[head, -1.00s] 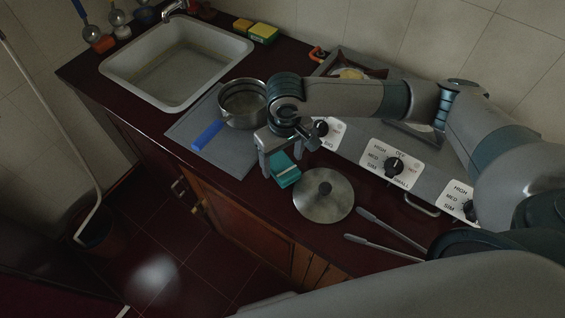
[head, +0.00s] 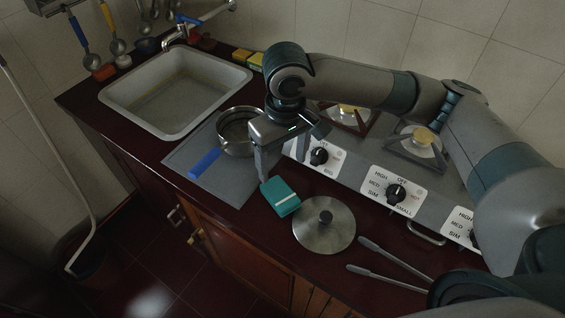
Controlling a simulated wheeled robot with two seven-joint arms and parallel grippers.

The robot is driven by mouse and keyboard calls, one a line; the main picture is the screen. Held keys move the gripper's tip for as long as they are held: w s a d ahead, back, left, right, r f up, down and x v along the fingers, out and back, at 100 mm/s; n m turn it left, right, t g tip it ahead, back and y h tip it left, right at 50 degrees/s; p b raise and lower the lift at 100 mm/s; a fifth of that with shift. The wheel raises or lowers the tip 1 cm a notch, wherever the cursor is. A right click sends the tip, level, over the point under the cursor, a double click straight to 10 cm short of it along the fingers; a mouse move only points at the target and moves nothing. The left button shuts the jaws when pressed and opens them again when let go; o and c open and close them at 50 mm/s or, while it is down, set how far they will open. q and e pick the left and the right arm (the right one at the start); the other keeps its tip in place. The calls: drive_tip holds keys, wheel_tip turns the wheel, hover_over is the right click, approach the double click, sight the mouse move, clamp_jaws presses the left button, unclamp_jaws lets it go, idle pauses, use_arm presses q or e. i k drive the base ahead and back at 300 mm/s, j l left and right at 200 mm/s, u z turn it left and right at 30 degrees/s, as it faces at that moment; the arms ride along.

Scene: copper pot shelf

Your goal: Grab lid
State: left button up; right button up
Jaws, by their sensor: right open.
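The lid (head: 323,229) is a round metal disc with a dark knob. It lies flat on the dark red counter (head: 262,243) in the head view, right of a teal box. My right gripper (head: 275,172) is above the counter, up and to the left of the lid, with its fingers pointing down. It is open and apart from the lid. One finger shows plainly and the other is partly hidden. My left gripper is not in view.
The teal box (head: 280,196) lies between my right gripper and the lid. The stove (head: 345,165) is behind, the sink (head: 172,92) at left.

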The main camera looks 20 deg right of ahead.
sight(323, 225)
drive_tip(key=z, duration=1)
